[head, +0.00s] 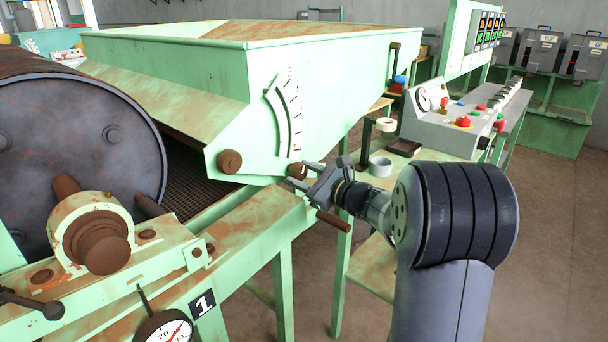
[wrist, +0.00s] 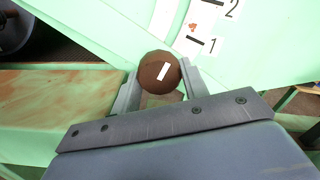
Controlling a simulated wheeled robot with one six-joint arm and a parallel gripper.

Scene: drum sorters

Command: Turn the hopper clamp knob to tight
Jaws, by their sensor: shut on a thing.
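The clamp knob (wrist: 150,75) is a round, rusty brown knob with a white mark. In the wrist view it sits between my two fingers, and its mark slants up to the right. In the head view the knob (head: 297,170) is at the right end of a green bar, below the curved scale on the hopper (head: 320,85). My gripper (head: 298,179) reaches it from the lower right and is shut on it, one finger on each side; it also shows in the wrist view (wrist: 160,77). The fingers hide part of the knob in the head view.
A second brown knob (head: 229,161) is at the bar's left end. A scale plate (wrist: 205,30) marked 1 and 2 is just above the held knob. The rusty drum (head: 70,140) is at the left. A control desk (head: 450,130) stands behind my arm.

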